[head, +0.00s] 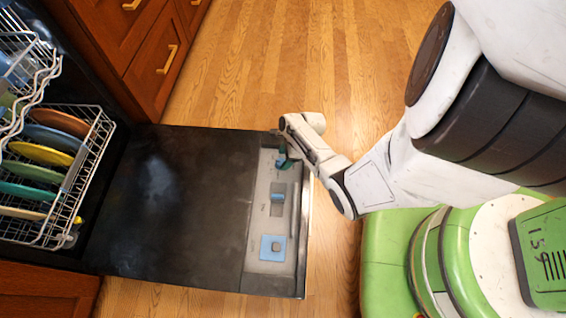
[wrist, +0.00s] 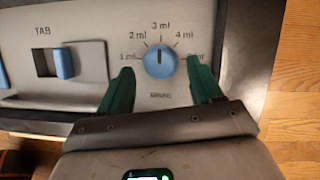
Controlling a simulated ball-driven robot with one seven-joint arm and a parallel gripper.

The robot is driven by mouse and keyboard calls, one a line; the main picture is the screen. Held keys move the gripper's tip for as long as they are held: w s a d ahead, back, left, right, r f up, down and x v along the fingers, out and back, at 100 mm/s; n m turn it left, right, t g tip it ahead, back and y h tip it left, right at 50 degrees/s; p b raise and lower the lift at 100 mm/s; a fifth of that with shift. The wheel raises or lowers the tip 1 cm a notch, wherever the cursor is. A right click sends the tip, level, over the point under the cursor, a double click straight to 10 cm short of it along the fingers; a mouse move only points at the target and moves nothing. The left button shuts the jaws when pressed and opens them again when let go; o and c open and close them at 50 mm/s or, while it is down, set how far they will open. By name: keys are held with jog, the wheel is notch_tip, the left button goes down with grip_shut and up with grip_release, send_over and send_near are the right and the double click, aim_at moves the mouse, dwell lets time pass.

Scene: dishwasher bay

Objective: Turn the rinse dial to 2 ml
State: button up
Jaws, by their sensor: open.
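The rinse dial (wrist: 160,62) is a round blue knob on the light panel, in the upper middle of the wrist view. In the head view my gripper (head: 284,161) is over the panel's far end and the dial cannot be made out there.
The dishwasher door (head: 180,205) lies open and flat. Its panel also has a blue slider marked TAB (wrist: 63,64) and a blue square lid (head: 272,248). A rack (head: 98,135) with several plates stands at left. Wooden floor (head: 270,60) is clear beyond the door.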

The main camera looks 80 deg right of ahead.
jog(key=shift+b+x, duration=0.35)
jog(key=shift+x, duration=0.55)
jog(key=shift+c, duration=0.5)
jog(key=c, duration=1)
jog(key=shift+o, duration=0.2)
jog(key=shift+n, duration=0.3)
jog(key=n, duration=0.2)
jog(key=n+y, duration=0.1)
jog(key=n, duration=0.1)
jog(key=shift+w+d+g+y, duration=0.1)
jog(key=shift+w+g+y, duration=0.05)
jog(key=shift+g+y, duration=0.2)
jog(key=shift+n+g+y, duration=0.35)
jog(key=shift+n+g, duration=0.1)
jog(key=shift+n, duration=1.15)
